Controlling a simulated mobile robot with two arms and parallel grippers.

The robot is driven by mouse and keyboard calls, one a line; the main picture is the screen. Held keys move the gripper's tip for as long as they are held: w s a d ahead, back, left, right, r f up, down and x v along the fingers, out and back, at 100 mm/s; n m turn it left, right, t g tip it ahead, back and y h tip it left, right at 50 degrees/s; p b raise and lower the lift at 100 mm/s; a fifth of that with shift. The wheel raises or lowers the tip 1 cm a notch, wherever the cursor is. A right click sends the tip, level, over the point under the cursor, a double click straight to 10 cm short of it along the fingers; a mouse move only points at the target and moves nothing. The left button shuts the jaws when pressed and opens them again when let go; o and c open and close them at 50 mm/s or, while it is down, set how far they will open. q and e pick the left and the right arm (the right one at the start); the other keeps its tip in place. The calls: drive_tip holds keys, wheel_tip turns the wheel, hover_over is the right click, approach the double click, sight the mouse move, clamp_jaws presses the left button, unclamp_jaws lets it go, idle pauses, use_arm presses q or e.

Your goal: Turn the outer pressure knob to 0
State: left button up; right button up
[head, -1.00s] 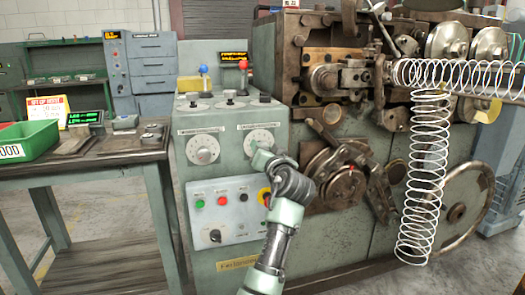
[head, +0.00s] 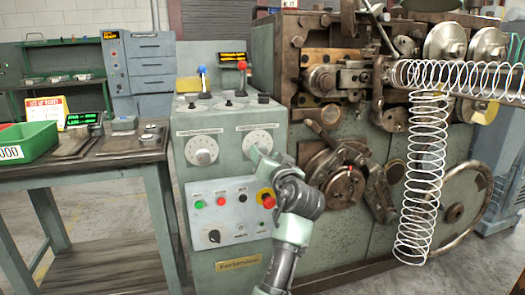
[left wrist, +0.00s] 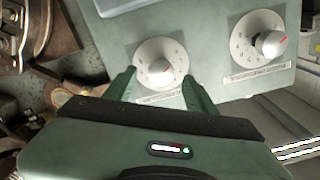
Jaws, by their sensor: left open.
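Two round white dials with pale knobs sit side by side on the green control panel: a left dial (head: 202,150) and a right dial (head: 258,139). I cannot read which is labelled the outer pressure knob. My left gripper (head: 259,155) is at the right dial and partly covers its lower part. In the left wrist view the open fingers of my left gripper (left wrist: 160,79) straddle the near knob (left wrist: 159,70), one on each side; contact cannot be told. The other dial (left wrist: 257,38), with a red mark on its knob, is to the right there. My right gripper is not in view.
Below the dials is a button box (head: 230,205) with green and red buttons and a black selector. Levers with blue and red knobs stand above. The coiler's mechanism (head: 340,175) and a hanging spring (head: 420,190) are to the right; a side table (head: 100,165) is left.

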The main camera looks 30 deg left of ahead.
use_arm(q)
drive_tip(key=shift+v, duration=1.65)
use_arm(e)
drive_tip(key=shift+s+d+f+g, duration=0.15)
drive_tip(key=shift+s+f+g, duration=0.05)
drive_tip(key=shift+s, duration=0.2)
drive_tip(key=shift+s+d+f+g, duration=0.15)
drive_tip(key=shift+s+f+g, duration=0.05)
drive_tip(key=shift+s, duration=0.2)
